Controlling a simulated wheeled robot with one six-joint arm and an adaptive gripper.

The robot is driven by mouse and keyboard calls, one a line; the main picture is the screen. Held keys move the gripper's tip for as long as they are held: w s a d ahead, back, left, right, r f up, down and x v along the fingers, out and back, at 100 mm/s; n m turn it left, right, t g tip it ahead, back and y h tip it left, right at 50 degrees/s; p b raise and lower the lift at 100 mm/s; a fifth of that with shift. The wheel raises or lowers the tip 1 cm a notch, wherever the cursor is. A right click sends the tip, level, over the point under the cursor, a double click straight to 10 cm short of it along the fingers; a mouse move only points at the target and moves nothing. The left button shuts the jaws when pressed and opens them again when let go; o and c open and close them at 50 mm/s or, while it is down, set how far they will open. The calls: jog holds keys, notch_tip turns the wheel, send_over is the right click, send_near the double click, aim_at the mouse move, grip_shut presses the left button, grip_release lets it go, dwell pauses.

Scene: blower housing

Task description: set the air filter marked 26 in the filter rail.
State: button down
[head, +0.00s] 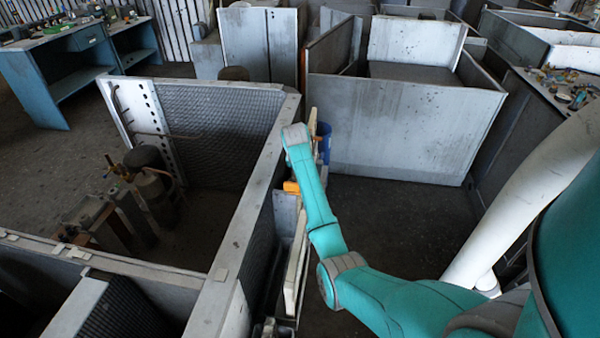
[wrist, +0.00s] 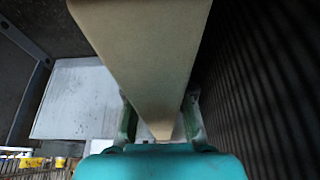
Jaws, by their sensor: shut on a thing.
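In the wrist view my gripper (wrist: 160,128) is shut on a tan, flat-edged air filter (wrist: 145,45). The filter's edge runs from the top of the picture down between the green fingers. No number shows on it, so I cannot tell whether it is the one marked 26. In the head view my teal arm reaches along the right side of the housing wall (head: 252,190), and the gripper itself is hidden. Pale slab edges show beside the arm, one lower (head: 297,262) and one upper (head: 313,122). I cannot make out the filter rail for certain.
A dark ribbed panel (wrist: 270,75) stands close on the right in the wrist view. In the head view a large grey metal bin (head: 400,130) stands behind the arm. Bare dark floor (head: 400,215) lies between it and me. A blue workbench (head: 60,75) is far left.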

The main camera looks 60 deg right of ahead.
jog(key=shift+f, duration=0.15)
jog(key=c, duration=0.9)
grip_release()
jog(key=shift+c, duration=0.2)
jog(key=shift+o, duration=0.3)
jog(key=o, duration=0.4)
